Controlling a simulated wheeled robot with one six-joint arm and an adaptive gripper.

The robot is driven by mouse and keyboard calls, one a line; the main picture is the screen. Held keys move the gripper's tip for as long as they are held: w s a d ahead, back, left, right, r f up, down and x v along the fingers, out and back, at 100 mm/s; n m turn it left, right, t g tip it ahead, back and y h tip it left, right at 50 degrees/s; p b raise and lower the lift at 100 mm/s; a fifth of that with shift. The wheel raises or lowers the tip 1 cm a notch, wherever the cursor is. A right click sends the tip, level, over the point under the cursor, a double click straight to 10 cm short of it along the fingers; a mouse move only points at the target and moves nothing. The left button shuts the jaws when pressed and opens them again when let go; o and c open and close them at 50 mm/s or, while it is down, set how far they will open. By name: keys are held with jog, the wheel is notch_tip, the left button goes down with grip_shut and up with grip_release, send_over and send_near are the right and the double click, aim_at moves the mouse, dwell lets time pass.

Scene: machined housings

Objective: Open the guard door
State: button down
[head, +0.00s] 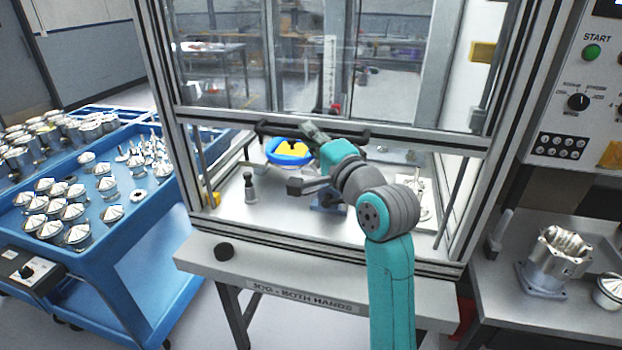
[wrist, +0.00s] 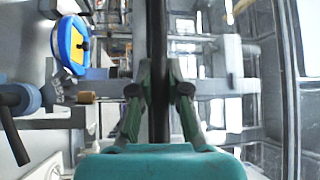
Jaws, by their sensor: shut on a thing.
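The guard door (head: 230,75) is a clear pane in a grey metal frame on the front of the machine. Its lower rail stands well above the sill, and an open gap shows the inside below it. A black bar handle (head: 275,129) runs across the lower rail. My gripper (head: 312,130) is at the middle of the handle. In the wrist view my gripper (wrist: 159,95) has its two fingers on either side of the black handle bar (wrist: 157,40), shut on it. My arm hides part of the rail and the gap.
Inside the machine are a blue and yellow round part (head: 288,151) and a small metal post (head: 249,188). A blue cart (head: 110,225) with metal parts stands left. A control panel (head: 575,100) and a bench with a housing (head: 553,262) are at right.

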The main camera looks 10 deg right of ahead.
send_near(310, 12)
jog(key=w+a, duration=0.1)
jog(key=w+a+r, duration=0.1)
jog(key=w+a, duration=0.2)
jog(key=shift+w+r, duration=0.1)
jog(key=shift+r, duration=0.3)
jog(key=c, duration=1.1)
grip_release()
jog(key=shift+a, duration=0.1)
jog(key=shift+c, duration=0.2)
jog(key=v, duration=1.2)
